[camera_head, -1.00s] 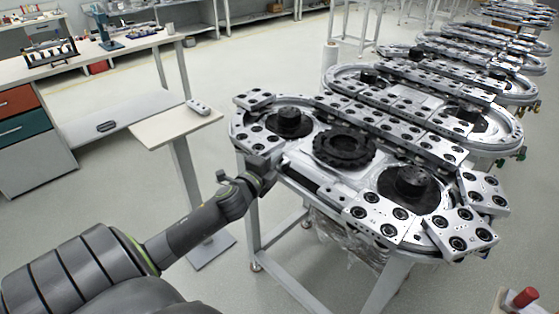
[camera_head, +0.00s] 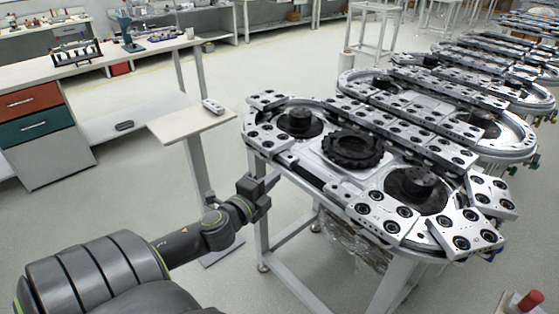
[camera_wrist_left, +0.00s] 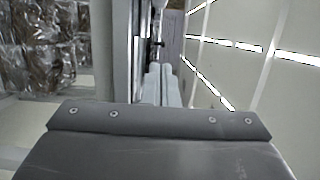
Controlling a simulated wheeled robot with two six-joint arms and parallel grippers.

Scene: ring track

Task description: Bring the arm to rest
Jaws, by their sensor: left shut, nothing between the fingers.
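My left arm comes in from the lower left in the head view. Its gripper (camera_head: 266,182) is beside the near left edge of the ring track (camera_head: 318,186), apart from the parts on top. The gripper is shut and empty. In the left wrist view the fingers (camera_wrist_left: 161,88) lie together with nothing held between them. My right gripper does not show.
A black toothed ring (camera_head: 352,150) lies on the track between two black hubs (camera_head: 300,122). A small stand (camera_head: 185,126) with a grey device (camera_head: 213,107) is left of the track. A red button (camera_head: 530,299) is at lower right. Bare floor lies between.

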